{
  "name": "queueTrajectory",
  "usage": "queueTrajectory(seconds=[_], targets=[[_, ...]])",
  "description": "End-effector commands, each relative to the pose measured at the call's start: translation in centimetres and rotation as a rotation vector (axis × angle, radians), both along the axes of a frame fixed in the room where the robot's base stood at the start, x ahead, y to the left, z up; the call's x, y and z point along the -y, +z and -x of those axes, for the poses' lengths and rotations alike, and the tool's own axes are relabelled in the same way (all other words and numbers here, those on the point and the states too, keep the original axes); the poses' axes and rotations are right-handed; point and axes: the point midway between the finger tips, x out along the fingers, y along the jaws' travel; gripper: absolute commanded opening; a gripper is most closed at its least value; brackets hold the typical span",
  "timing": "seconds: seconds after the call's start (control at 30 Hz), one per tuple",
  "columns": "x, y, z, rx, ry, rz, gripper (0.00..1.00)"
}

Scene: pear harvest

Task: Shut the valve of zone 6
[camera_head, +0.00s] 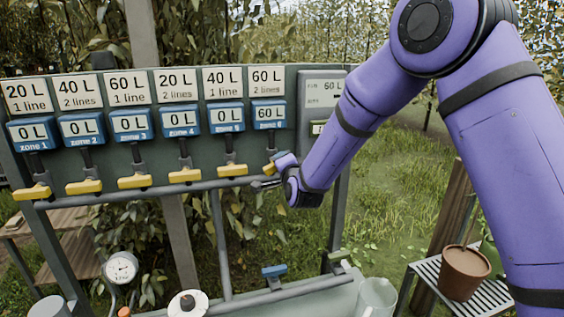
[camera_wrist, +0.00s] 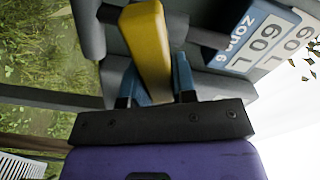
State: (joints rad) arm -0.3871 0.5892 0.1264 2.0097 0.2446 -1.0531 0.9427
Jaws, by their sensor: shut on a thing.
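The yellow valve handle of zone 6 (camera_wrist: 147,42) is between the two blue fingers of my gripper (camera_wrist: 157,82) in the wrist view, and the gripper is shut on it. In the head view only a small yellow part of this handle (camera_head: 269,168) shows, mostly hidden by my gripper (camera_head: 266,181). Its exact angle is hard to judge. The blue zone 6 meter (camera_head: 269,114) above it reads 60 L, and it also shows in the wrist view (camera_wrist: 240,38). The card over it (camera_head: 267,80) says 60 L, 2 lines.
The zone 1 to zone 5 meters read 0 L, with yellow handles lying crosswise below; the zone 5 handle (camera_head: 232,170) is close left of my gripper. A grey box (camera_head: 318,88) stands right of zone 6. Below are a blue-handled valve (camera_head: 274,271) and a potted plant (camera_head: 464,272).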

Motion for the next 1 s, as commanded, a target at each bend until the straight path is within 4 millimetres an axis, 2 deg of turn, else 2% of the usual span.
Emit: queueTrajectory(seconds=[0.2, 0.5, 1.0], targets=[[0.23, -0.45, -0.07, -0.053, -0.002, -0.179, 0.02], [0.25, -0.80, -0.06, -0.102, -0.002, -0.351, 0.02], [0.18, -1.01, -0.02, -0.126, 0.000, -0.432, 0.02]])
